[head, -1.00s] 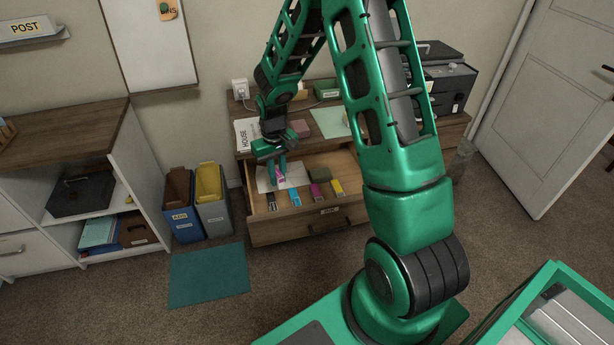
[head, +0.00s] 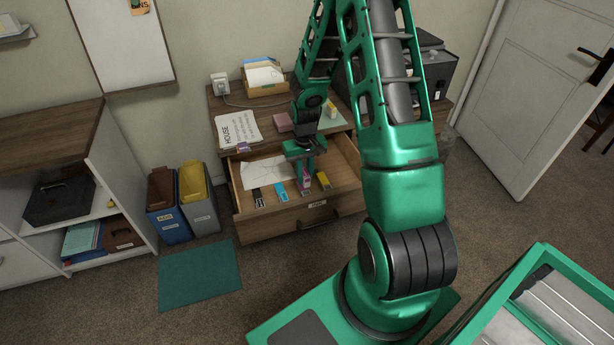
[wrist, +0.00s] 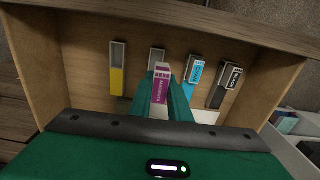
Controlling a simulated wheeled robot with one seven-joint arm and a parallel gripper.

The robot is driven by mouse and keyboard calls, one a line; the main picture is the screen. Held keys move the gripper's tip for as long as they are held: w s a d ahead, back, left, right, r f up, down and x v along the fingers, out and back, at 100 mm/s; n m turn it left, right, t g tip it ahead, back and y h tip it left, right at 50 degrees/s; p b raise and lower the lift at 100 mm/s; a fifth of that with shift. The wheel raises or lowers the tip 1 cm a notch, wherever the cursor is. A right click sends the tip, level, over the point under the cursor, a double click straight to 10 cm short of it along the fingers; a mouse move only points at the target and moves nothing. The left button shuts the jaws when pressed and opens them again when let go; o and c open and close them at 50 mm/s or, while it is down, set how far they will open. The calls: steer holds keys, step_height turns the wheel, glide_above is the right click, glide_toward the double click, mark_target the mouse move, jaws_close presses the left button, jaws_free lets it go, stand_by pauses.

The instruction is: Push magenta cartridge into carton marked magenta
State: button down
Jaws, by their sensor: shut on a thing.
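The magenta cartridge (wrist: 161,92) is in my gripper in the wrist view, upright in that picture, its lettered face toward the camera. My gripper (head: 304,178) is shut on it, above the row of cartons in the open drawer. A grey-ended carton (wrist: 156,56) shows just beyond the cartridge; its body is hidden, so I cannot tell whether they touch. To its left is the yellow carton (wrist: 117,70); to its right are the cyan carton (wrist: 194,75) and the black carton (wrist: 228,86). The head view shows black (head: 259,197), cyan (head: 281,190) and yellow (head: 323,180) too.
The open drawer (head: 300,219) has walls around the cartons. White paper (head: 262,172) lies inside it at the left. On the desktop are a HOUSE booklet (head: 238,129), a pink block (head: 283,122) and an organizer (head: 263,79). Two bins (head: 190,205) stand left of the desk.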

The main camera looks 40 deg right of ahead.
steer(key=shift+s+d+f, duration=0.2)
steer(key=shift+s+d, duration=0.05)
steer(key=shift+d, duration=0.2)
steer(key=shift+f, duration=2.9)
steer(key=shift+f, duration=0.6)
steer(key=shift+r, duration=0.4)
stand_by(3.6)
